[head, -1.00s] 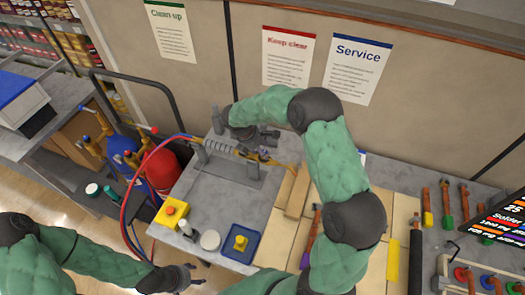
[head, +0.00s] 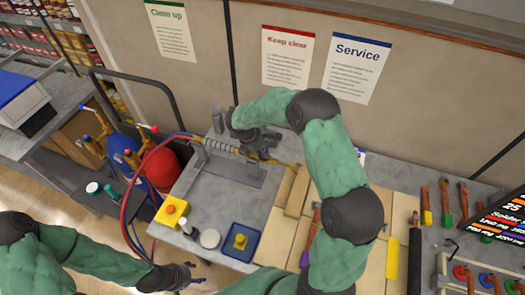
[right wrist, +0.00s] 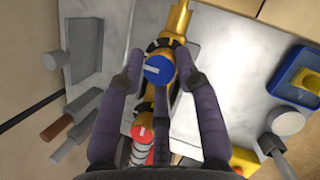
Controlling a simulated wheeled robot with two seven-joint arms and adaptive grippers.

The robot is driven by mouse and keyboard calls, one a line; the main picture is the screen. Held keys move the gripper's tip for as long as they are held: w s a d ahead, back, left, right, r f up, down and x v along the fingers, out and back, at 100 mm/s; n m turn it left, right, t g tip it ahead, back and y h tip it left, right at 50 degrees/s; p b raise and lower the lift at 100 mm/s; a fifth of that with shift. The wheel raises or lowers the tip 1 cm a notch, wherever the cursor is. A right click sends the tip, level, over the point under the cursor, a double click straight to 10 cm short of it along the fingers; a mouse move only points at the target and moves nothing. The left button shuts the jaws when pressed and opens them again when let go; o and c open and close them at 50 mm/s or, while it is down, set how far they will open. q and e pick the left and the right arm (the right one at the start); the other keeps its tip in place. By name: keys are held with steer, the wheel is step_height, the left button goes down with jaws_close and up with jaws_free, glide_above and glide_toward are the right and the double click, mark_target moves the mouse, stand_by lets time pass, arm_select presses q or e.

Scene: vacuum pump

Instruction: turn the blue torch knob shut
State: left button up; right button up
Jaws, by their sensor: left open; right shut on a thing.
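The blue torch knob (right wrist: 158,69) is a round blue cap with a white bar mark, on a brass torch (right wrist: 178,20). In the head view my right gripper (head: 265,143) is over the torch at the stand and mostly hides the knob. My left gripper (head: 184,277) is open and empty, in front of the bench's near edge.
The torch rests by a grey stand (head: 223,165) on the bench. A yellow box with a red button (head: 171,211), a white disc (head: 210,238) and a blue tray (head: 231,253) are nearby. Hoses run left to a red cylinder (head: 162,170). Wooden boards lie right.

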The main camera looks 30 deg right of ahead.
steer(key=shift+f+m, duration=0.1)
steer(key=shift+m, duration=0.2)
steer(key=m+g+b, duration=0.1)
steer(key=m+b, duration=0.1)
steer(key=m, duration=0.1)
steer(key=shift+f+m+g, duration=0.15)
steer(key=shift+m+g, duration=0.15)
steer(key=m, duration=0.2)
steer(key=m+g+y+b, duration=0.1)
steer(key=m, duration=0.1)
steer(key=shift+d+m+y, duration=0.1)
steer(key=shift+m+y, duration=0.2)
steer(key=m, duration=0.2)
steer(key=m+g+y, duration=0.1)
steer(key=m, duration=0.1)
steer(key=shift+d+y+b, duration=0.1)
steer(key=shift+y+b, duration=0.2)
steer(key=shift+b, duration=0.1)
steer(key=m+y, duration=0.1)
steer(key=m, duration=0.4)
steer(key=shift+g+y, duration=0.3)
steer(key=shift+y, duration=0.1)
steer(key=shift+f, duration=0.1)
steer(key=o, duration=1.1)
steer(key=shift+w, duration=0.15)
steer(key=shift+r, duration=0.25)
